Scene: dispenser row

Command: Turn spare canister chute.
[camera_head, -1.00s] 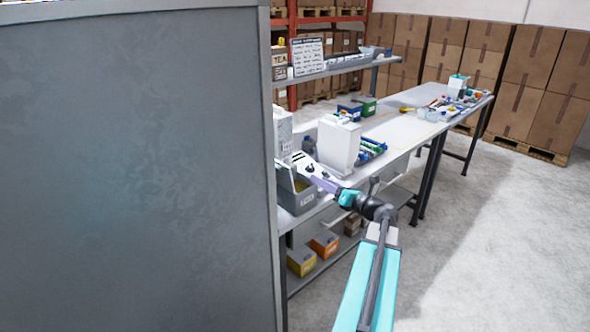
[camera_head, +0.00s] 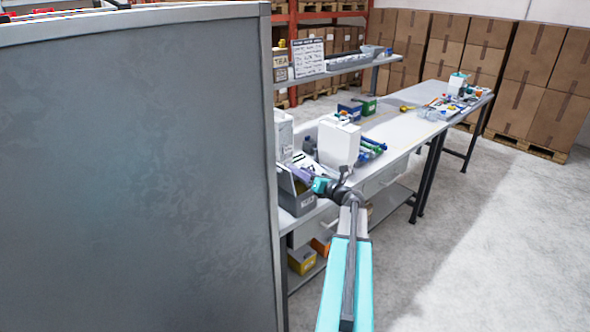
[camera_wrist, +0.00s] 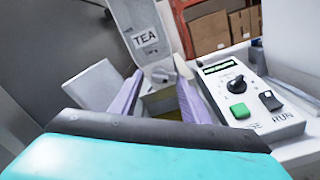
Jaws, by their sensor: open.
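I cannot tell whether this is the spare canister's chute. My gripper (camera_wrist: 157,68) is open, its two lavender fingers on either side of that piece; contact is unclear. A yellowish-lined recess lies below, partly hidden by my wrist. In the head view my gripper (camera_head: 291,168) is small, beside a pale canister (camera_head: 284,136) that is partly hidden by a grey panel.
A control box (camera_wrist: 245,95) with a black knob and green button stands right of my fingers. A white box-shaped unit (camera_head: 338,143) and a grey bin (camera_head: 297,203) are close to my arm. The large grey panel (camera_head: 135,170) blocks the left. Floor at right is clear.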

